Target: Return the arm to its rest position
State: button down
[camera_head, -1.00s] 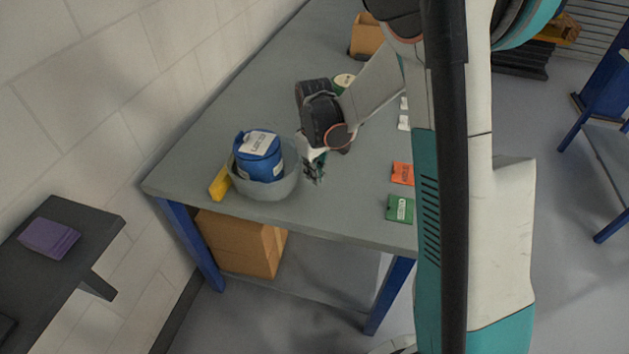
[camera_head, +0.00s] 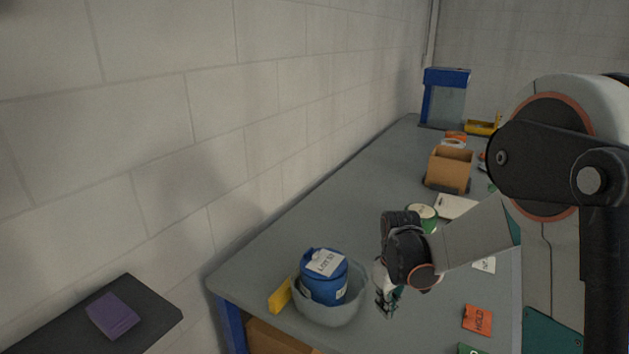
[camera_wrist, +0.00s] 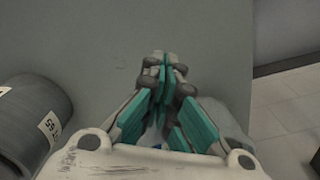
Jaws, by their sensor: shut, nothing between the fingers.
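My gripper (camera_head: 385,302) is at the end of my arm, over the near part of the grey workbench (camera_head: 310,222). It is just right of a grey tub (camera_head: 335,314) that holds a blue container (camera_head: 323,280) with a white label. In the wrist view, the fingers of my gripper (camera_wrist: 164,62) are closed together with nothing between them. The bench top fills most of that view beneath them. A dark grey cylinder with a white label (camera_wrist: 35,125) lies at the left of the wrist view.
A yellow block (camera_head: 280,296) is by the tub. An orange card (camera_head: 477,319) lies to the right. A green-sided round tin (camera_head: 422,214), a cardboard box (camera_head: 450,168) and a blue-framed stand (camera_head: 445,97) are farther back. A purple block (camera_head: 113,316) sits on a dark shelf at left.

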jog(key=s+a+r+m+t, duration=0.1)
jog(key=s+r+t, duration=0.1)
jog(key=s+r, duration=0.35)
jog(key=s+r+m+t, duration=0.1)
jog(key=s+r, duration=0.2)
jog(key=r, duration=0.5)
jog(key=s+r+m+t, duration=0.3)
jog(key=s+r+t, duration=0.1)
jog(key=s, duration=0.8)
jog(key=shift+s+a+r, duration=0.3)
jog(key=shift+a+r, duration=0.15)
jog(key=shift+r, duration=0.05)
